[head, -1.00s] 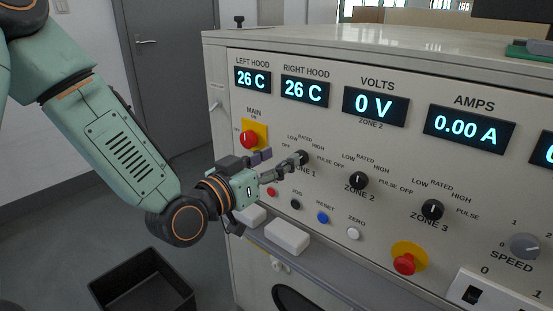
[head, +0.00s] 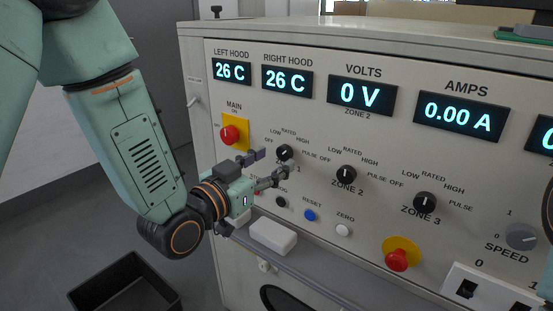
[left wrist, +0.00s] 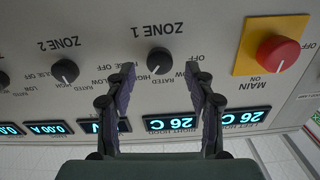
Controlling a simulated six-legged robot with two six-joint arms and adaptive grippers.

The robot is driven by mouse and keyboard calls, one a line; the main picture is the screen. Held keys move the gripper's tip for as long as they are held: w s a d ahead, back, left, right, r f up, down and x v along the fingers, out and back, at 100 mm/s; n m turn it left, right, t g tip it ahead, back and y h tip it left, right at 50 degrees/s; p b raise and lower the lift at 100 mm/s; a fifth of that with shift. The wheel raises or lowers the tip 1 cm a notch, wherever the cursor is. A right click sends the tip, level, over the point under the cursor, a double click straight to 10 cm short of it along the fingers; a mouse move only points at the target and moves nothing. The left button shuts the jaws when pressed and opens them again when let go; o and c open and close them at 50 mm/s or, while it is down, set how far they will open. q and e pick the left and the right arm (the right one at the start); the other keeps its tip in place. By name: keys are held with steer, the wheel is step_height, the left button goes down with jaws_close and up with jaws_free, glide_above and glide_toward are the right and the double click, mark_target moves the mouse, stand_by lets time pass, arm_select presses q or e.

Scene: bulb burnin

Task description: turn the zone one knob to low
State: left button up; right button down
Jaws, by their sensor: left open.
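The zone one knob (head: 285,152) is a small black knob on the pale panel, under the RIGHT HOOD display. In the left wrist view the knob (left wrist: 159,61) appears upside down, between and just beyond the two fingertips. Its light mark is too small to read surely against the labels. My left gripper (head: 273,163) is open and empty, with one finger left of the knob and the other below it in the head view. In the left wrist view its fingers (left wrist: 160,68) stand apart on either side; I see no clear contact. My right gripper is not identifiable.
The red main switch (head: 229,135) on its yellow plate is left of the knob. The zone two knob (head: 346,174) and zone three knob (head: 424,202) are to the right. Small buttons and a white block (head: 273,236) lie below. A black bin (head: 125,287) stands on the floor.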

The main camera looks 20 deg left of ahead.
mark_target(285, 153)
arm_select(q)
steer(key=shift+x, duration=1.2)
steer(key=shift+w, duration=0.25)
steer(key=shift+d, duration=0.1)
steer(key=shift+s+r, duration=0.1)
steer(key=shift+c, duration=0.6)
jaws_close()
